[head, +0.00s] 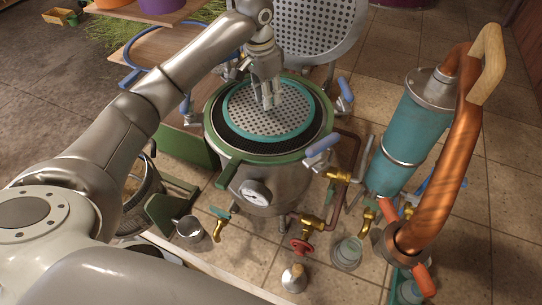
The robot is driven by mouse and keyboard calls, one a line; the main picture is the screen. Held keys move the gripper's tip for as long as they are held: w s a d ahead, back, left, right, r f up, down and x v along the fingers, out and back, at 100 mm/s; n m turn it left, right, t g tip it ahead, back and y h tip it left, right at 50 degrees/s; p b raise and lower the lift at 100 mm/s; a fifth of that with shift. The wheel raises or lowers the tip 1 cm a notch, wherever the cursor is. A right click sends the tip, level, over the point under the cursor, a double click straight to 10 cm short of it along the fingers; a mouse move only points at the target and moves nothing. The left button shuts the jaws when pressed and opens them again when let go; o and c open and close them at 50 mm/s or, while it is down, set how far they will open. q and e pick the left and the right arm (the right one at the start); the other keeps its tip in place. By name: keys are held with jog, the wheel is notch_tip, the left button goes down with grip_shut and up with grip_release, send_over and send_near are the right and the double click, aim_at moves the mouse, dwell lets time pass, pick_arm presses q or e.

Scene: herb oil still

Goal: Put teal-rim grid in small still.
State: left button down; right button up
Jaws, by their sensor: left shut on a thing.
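The teal-rim grid (246,122) is a round perforated metal disc with a teal edge. It lies roughly level over the mouth of the small still (290,185), a steel pot with a green rim (216,146), blue-handled clamps and a dial gauge. Dark mesh shows around the grid inside the rim. I cannot tell whether the grid rests on anything or hangs slightly above. My left gripper (268,101) comes down from above and is shut on the grid near its middle; its fingertips hide the exact grip point. My right gripper is not in view.
A large perforated disc (308,25) stands behind the still. A blue-rimmed ring (186,27) lies at the left on a wooden surface. A teal cylinder (410,130) with a copper pipe (455,170) stands right. Valves, small cups and a mesh basket (140,190) surround the still.

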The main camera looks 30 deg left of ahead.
pick_arm(q)
jog(key=shift+s+f, duration=0.2)
jog(key=shift+f, duration=0.2)
jog(key=shift+s+f+b, duration=0.2)
jog(key=shift+f+b, duration=0.1)
jog(key=shift+b, duration=0.2)
notch_tip(320, 180, down, 4)
jog(key=b, duration=0.2)
jog(key=shift+w+f+b, duration=0.1)
jog(key=shift+b, duration=0.25)
jog(key=shift+m, duration=0.5)
notch_tip(320, 180, down, 16)
jog(key=shift+r+b, duration=0.25)
jog(key=shift+b, duration=0.05)
jog(key=shift+a+f, duration=0.1)
jog(key=shift+f, duration=0.3)
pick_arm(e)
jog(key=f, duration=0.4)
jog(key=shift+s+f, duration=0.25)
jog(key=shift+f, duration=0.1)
